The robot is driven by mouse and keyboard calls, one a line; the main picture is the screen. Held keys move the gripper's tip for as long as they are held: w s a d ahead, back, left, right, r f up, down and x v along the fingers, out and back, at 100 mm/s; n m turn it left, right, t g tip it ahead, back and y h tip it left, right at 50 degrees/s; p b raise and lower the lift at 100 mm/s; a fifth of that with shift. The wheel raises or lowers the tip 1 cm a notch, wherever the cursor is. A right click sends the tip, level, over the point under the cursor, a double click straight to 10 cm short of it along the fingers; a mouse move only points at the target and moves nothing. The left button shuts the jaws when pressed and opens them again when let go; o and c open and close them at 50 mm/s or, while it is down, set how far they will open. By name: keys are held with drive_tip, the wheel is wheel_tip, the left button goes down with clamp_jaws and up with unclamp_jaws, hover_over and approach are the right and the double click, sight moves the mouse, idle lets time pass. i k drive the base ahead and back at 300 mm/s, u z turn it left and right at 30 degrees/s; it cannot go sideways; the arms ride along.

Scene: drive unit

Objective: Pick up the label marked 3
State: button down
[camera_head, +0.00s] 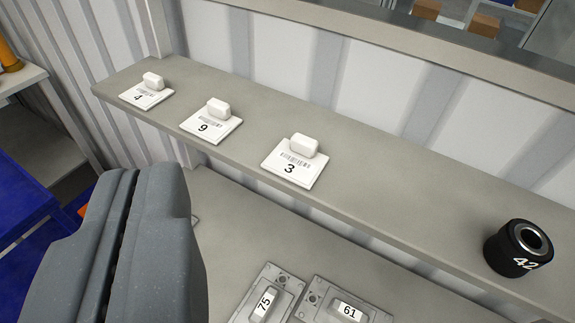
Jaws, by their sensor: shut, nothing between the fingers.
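The label marked 3 (289,168) is a white square plate with a barcode and a white raised block at its back edge. It lies flat on a grey shelf (390,190), near the middle of the view. My gripper (124,190) is at the lower left, large and close to the camera. Its two grey fingers are shut with nothing between them. In the picture it is left of and below the label marked 3, apart from it. The gripper hides part of the lower surface behind it.
A black cylinder marked 42 (505,262) stands at the right. Plates marked 75 (247,305) and 61 (326,314) lie on a lower surface. A corrugated wall (285,50) backs the shelf.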

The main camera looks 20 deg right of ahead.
sight(297, 161)
drive_tip(key=z, duration=1.85)
drive_tip(key=k, duration=0.8)
drive_tip(key=u, duration=1.5)
drive_tip(key=i, duration=1)
